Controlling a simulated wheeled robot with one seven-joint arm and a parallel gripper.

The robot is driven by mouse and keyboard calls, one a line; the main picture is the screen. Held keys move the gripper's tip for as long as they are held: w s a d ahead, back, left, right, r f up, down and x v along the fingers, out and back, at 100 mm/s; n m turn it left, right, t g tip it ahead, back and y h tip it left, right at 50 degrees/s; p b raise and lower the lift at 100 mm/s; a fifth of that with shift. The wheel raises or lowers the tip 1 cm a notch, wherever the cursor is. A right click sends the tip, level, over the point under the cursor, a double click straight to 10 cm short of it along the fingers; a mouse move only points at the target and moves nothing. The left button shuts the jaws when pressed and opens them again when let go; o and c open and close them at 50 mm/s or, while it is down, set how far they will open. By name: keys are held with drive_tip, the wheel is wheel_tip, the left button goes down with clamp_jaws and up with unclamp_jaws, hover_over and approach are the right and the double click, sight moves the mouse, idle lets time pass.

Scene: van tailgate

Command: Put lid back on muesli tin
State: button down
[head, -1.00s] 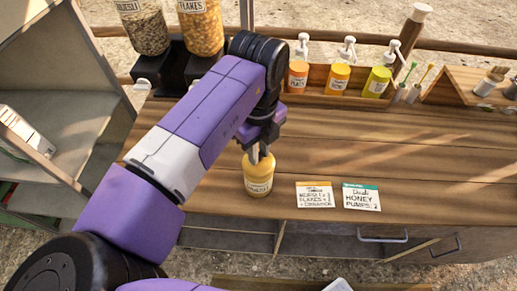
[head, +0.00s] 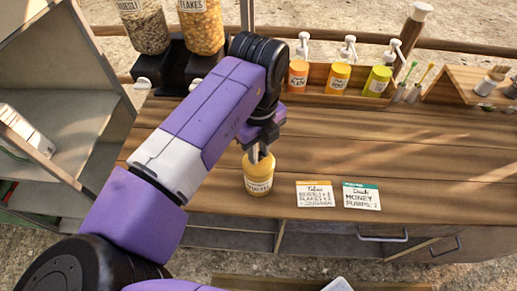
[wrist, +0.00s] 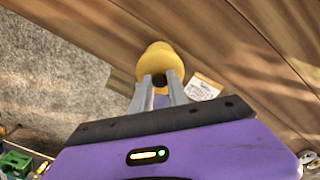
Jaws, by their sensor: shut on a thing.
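The muesli tin (head: 258,181), yellow with a white label, stands upright near the front edge of the wooden counter. My gripper (head: 259,157) points down at the tin's top, its fingers shut on the lid's knob. In the wrist view the gripper (wrist: 161,88) has its two grey fingers either side of a small dark part against the round yellow top (wrist: 160,58). The lid is at the tin's top, but I cannot tell whether it is fully seated, since the fingers cover part of the rim.
Two paper cards, one orange-topped (head: 315,194) and one green-topped (head: 361,197), lie right of the tin. Orange and yellow pump bottles (head: 338,78) stand in a rack behind. Clear dispensers (head: 201,28) stand at the back left. The right middle of the counter is clear.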

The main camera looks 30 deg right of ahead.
idle(0.4)
drive_tip(key=c, duration=0.7)
unclamp_jaws()
drive_tip(key=shift+r+p, duration=2.8)
drive_tip(key=shift+r, duration=0.75)
clamp_jaws()
